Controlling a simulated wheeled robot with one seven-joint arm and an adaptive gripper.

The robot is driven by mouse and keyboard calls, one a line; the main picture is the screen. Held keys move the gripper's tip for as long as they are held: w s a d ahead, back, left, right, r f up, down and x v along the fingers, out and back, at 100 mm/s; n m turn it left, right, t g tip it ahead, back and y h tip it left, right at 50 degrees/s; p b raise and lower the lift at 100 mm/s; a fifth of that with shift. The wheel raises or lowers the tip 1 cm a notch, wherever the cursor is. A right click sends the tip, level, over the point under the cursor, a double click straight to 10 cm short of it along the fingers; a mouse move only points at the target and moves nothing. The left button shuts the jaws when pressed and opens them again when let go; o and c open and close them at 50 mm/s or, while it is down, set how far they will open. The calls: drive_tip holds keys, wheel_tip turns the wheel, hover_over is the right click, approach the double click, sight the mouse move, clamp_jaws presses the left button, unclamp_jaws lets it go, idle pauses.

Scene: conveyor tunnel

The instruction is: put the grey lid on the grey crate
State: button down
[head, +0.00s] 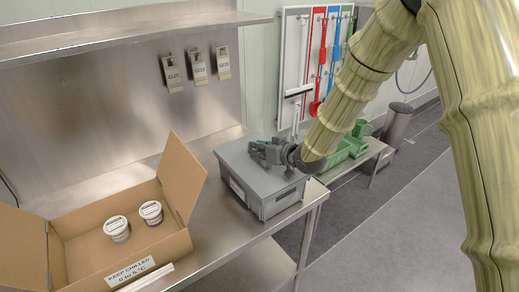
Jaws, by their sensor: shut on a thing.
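The grey crate (277,204) stands on the steel bench near its right end, with a white label on its front left side. The grey lid (237,160) lies over the top of the crate and looks roughly level. I cannot tell from this view whether its edges are fully seated all round. My gripper (262,152) is above the lid, shut on it near the middle of its top. The gripper and wrist hide part of the lid's far right side.
An open cardboard box (183,248) with two white tubs (117,229) (151,212) stands left of the crate. Green trays (345,150) sit on a lower stand behind right. Tags (197,67) hang on the steel backsplash. Grey floor is clear at right.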

drive_tip(key=shift+f, duration=0.2)
drive_tip(key=c, duration=1.3)
unclamp_jaws()
drive_tip(key=shift+c, duration=0.2)
drive_tip(key=shift+s+d, duration=0.1)
drive_tip(key=v, duration=1.1)
drive_tip(key=shift+s+d+r, duration=0.2)
drive_tip(key=shift+s, duration=0.15)
